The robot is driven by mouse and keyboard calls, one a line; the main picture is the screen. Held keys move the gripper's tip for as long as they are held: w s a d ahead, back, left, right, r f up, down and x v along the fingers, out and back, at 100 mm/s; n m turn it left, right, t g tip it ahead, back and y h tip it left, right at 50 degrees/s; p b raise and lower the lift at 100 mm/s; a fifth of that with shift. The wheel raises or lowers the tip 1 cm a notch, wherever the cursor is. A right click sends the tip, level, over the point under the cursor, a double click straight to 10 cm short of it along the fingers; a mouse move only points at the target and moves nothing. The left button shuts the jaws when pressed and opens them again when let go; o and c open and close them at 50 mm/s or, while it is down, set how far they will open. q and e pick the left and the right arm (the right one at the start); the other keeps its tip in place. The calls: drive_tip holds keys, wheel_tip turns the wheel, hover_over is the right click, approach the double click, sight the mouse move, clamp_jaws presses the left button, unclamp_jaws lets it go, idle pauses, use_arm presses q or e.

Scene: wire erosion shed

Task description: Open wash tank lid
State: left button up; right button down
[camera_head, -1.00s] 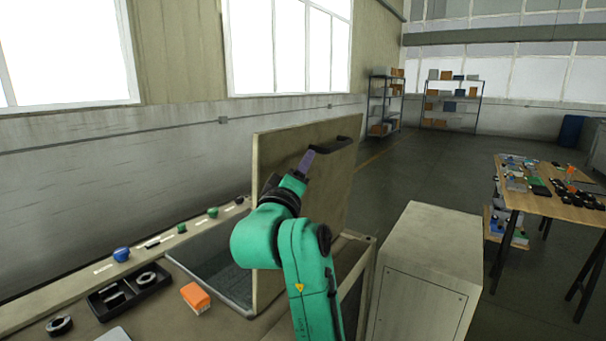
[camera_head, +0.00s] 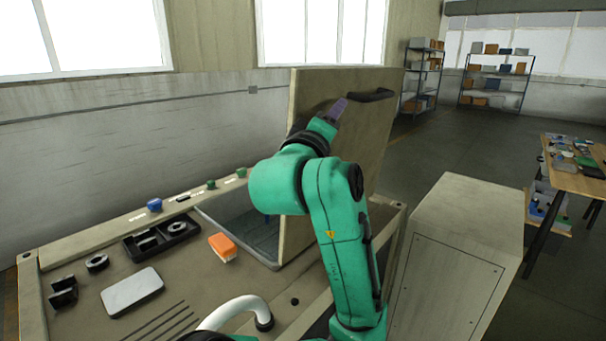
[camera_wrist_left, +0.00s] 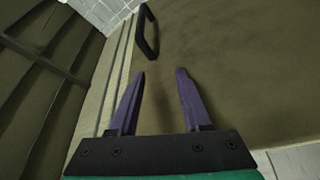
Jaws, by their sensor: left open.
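The wash tank lid (camera_head: 377,139) is a beige panel standing upright at the right side of the tank opening (camera_head: 240,237), so the tank is open. A black handle (camera_head: 371,96) sits near its top edge and also shows in the left wrist view (camera_wrist_left: 147,34). My left gripper (camera_head: 338,110) is in front of the lid's face, close to the handle but apart from it. Its two purple fingers (camera_wrist_left: 157,88) are spread and empty, with the lid's surface (camera_wrist_left: 228,65) behind them. My right gripper is not in view.
An orange-and-white block (camera_head: 223,247), a black tray (camera_head: 161,240) and a grey plate (camera_head: 132,292) lie on the bench top. A pale cabinet (camera_head: 455,262) stands right of the tank. A wooden table (camera_head: 580,175) with small items stands farther right.

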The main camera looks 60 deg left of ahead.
use_arm(q)
drive_tip(key=b+v, duration=1)
drive_tip(key=v, duration=0.4)
drive_tip(key=shift+s+a+f, duration=0.2)
drive_tip(key=shift+a+f, duration=0.05)
drive_tip(key=shift+f, duration=0.05)
idle(0.5)
idle(0.4)
